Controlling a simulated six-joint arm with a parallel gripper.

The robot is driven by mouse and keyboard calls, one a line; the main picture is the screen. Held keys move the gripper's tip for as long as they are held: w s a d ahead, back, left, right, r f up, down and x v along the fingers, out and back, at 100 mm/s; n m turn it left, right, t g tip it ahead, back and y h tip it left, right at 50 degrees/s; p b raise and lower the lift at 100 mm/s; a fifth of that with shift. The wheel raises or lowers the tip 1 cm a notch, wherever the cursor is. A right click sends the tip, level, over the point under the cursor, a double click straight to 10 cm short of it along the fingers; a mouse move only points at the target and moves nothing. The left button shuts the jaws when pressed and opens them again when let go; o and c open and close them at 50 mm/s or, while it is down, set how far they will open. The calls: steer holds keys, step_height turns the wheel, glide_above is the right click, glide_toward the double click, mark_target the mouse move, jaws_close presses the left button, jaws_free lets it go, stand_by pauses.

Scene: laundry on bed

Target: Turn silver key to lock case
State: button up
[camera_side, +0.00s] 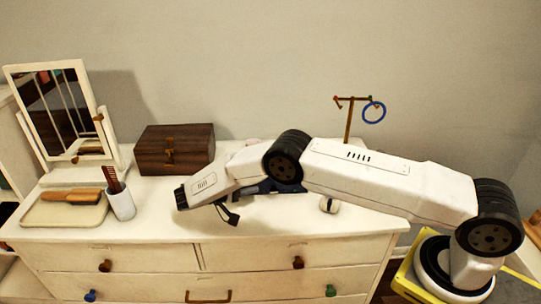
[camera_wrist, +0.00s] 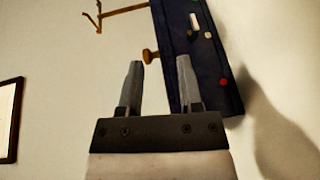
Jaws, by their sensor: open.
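My gripper (camera_wrist: 158,60) is open in the wrist view, its two grey fingers apart with nothing held between them. A brass-coloured knob or key-like piece (camera_wrist: 150,56) sticks out from the case's left edge, in line with the gap between the fingers. I cannot tell whether they touch it. In the side view the blue case (camera_side: 290,190) is mostly hidden behind my arm.
A wooden box (camera_side: 189,147) with a brass clasp, a mirror (camera_side: 52,105), a tray (camera_side: 45,214) with a brush, and a white cup (camera_side: 121,204) holding a comb stand at left on the white dresser (camera_side: 150,250). A brass stand (camera_side: 348,125) with a blue ring is behind my arm.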

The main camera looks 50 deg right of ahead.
steer(key=shift+r, duration=1.55)
steer(key=shift+d, duration=0.1)
steer(key=s+r+n+t+y, duration=0.2)
steer(key=s+y, duration=0.5)
steer(key=s, duration=0.4)
steer(key=s+r+n+t+y, duration=0.3)
steer(key=s+t+y, duration=0.3)
steer(key=s+y, duration=0.2)
steer(key=shift+s+d+r+t+y, duration=0.3)
steer(key=shift+s+r+t, duration=0.15)
steer(key=shift+s, duration=0.9)
